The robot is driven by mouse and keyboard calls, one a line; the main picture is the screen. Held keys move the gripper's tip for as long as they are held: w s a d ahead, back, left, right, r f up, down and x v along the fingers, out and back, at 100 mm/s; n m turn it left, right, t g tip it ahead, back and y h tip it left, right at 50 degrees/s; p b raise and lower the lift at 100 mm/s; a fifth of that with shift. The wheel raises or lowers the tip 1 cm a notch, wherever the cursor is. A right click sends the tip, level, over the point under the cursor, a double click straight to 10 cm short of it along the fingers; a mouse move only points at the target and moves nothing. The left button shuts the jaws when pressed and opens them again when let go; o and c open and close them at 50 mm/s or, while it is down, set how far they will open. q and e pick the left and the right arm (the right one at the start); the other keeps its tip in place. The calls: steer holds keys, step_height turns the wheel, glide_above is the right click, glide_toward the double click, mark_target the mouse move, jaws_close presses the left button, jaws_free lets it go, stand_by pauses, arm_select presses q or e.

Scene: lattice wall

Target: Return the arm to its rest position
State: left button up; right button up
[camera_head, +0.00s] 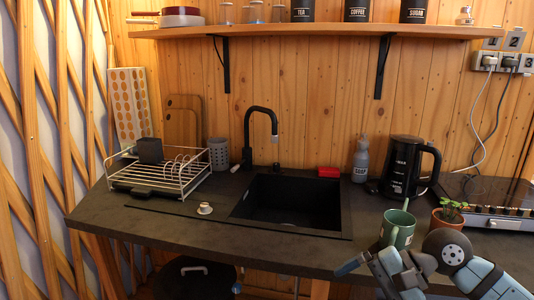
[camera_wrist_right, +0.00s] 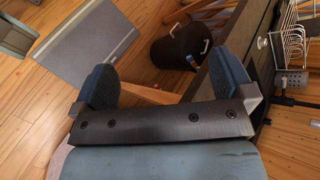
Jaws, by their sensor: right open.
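My right arm comes in at the lower right of the head view, in front of the counter's front edge. Its gripper (camera_head: 362,268) is at the bottom, just below and left of the green mug (camera_head: 398,232). In the right wrist view the two blue-grey fingers of the right gripper (camera_wrist_right: 165,85) stand wide apart with nothing between them. The wooden floor and part of a black bin show beyond them.
The dark counter (camera_head: 130,222) holds a sink (camera_head: 290,205), a dish rack (camera_head: 165,175), a potted plant (camera_head: 447,218) and a black kettle (camera_head: 403,168).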

steer(key=s+a+m+t+y, duration=0.3)
steer(key=a+m+y, duration=0.45)
steer(key=m, duration=0.65)
steer(key=d+f+m+t+h, duration=0.4)
steer(key=f+m+t, duration=0.3)
steer(key=m, duration=0.9)
steer(key=d+f+m+t+h, duration=0.4)
steer(key=m+t, duration=0.4)
steer(key=m, duration=0.7)
steer(key=s+d+f+m+g+h, duration=0.1)
steer(key=s+f+m+g+h, duration=0.25)
steer(key=s+f+m, duration=0.4)
steer(key=s+f+m+g+h, duration=0.3)
steer(key=s+f+m+g, duration=0.15)
steer(key=f+m, duration=0.55)
arm_select(q)
step_height(320, 180, up, 15)
steer(key=s+a+p, duration=0.1)
steer(key=p, duration=2)
steer(key=shift+s+a+r+y, duration=0.15)
steer(key=shift+s+a+y, duration=0.1)
steer(key=shift+s+y, duration=0.05)
arm_select(e)
step_height(320, 180, up, 14)
steer(key=d+n, duration=0.1)
steer(key=shift+s+d+r+t+h, duration=0.25)
steer(key=shift+s+t+h, duration=0.05)
steer(key=shift+s+t, duration=0.1)
arm_select(q)
steer(key=shift+r, duration=0.15)
